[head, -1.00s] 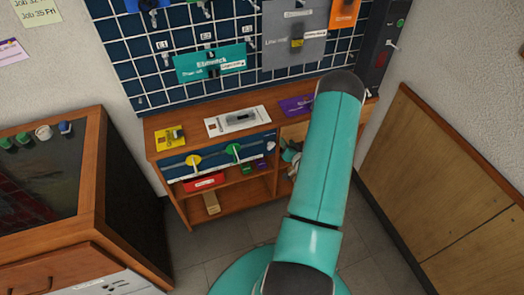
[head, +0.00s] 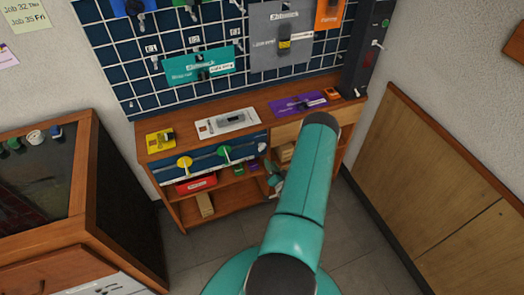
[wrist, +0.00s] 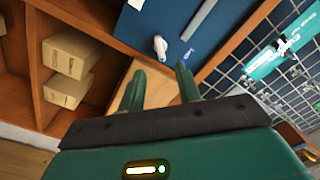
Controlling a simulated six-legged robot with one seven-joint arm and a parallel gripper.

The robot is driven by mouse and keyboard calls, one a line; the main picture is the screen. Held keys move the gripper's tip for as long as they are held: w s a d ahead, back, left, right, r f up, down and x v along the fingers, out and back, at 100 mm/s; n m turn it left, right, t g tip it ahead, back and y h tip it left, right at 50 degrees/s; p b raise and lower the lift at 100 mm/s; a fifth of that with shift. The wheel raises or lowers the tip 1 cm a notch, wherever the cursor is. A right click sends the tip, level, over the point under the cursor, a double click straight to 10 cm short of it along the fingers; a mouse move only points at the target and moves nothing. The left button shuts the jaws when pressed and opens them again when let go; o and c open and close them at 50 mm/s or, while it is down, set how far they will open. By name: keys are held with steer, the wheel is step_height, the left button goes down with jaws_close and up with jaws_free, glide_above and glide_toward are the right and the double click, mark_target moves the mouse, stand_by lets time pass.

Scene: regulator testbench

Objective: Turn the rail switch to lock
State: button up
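A teal panel (head: 200,66) with a dark switch and a white tag hangs on the wall grid. Its small print looks like it includes "rail", but I cannot read it surely or tell which switch is the rail switch. A teal panel with a white tag also shows at the upper right of the wrist view (wrist: 273,56). A grey panel (head: 267,45) with a dark switch hangs right of it. My gripper (wrist: 161,72) is open and empty, its two teal fingers apart, in front of the bench shelves. In the head view my arm partly hides it.
A white knob (wrist: 160,45) on a blue panel lies close beyond my fingertips. A wooden panel (head: 430,185) stands right.

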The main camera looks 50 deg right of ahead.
mark_target(263, 149)
steer(key=x, duration=0.9)
steer(key=shift+w, duration=0.2)
jaws_close()
